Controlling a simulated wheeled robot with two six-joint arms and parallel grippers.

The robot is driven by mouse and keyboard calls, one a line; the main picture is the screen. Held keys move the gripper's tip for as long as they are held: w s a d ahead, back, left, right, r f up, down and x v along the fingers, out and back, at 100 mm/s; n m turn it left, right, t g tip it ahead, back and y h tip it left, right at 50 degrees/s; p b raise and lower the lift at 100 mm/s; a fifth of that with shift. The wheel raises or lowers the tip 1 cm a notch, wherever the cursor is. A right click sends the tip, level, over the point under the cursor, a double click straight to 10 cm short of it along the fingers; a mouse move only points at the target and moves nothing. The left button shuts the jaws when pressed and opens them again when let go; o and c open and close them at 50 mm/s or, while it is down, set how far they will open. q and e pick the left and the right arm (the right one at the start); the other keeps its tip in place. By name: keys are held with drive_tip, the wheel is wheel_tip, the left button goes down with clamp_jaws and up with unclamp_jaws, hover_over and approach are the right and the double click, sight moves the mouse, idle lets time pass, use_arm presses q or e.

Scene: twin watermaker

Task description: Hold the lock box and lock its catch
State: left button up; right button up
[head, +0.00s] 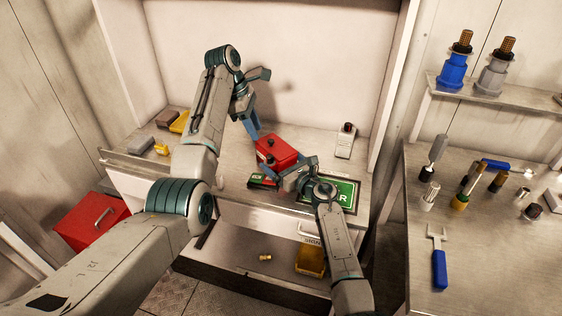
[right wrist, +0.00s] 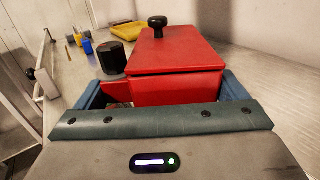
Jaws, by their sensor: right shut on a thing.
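The lock box (head: 280,150) is red with a black knob on its lid, and sits on the bench at the centre. It also fills the middle of the right wrist view (right wrist: 175,85). A black cylinder (right wrist: 112,57) stands at its left side by a red tab (right wrist: 117,88); I take this for the catch but cannot tell its state. My right gripper (head: 291,169) is shut on the box, with a finger at either side in the right wrist view. My left gripper (head: 257,99) is open and empty, above and behind the box, its lower finger near the box's left end.
A green sign (head: 342,191) lies right of the right gripper. A white device (head: 345,141) stands behind it. Yellow and grey pieces (head: 168,120) lie at the bench's left. A side table (head: 480,235) with tools is at the right. A red case (head: 91,222) is below left.

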use_arm(q)
drive_tip(key=shift+o, duration=0.6)
drive_tip(key=n+t+h, duration=0.7)
drive_tip(key=n+t, duration=0.2)
approach(267, 159)
drive_tip(key=x, duration=0.9)
drive_tip(key=shift+w+a, duration=0.1)
drive_tip(key=shift+c, duration=0.2)
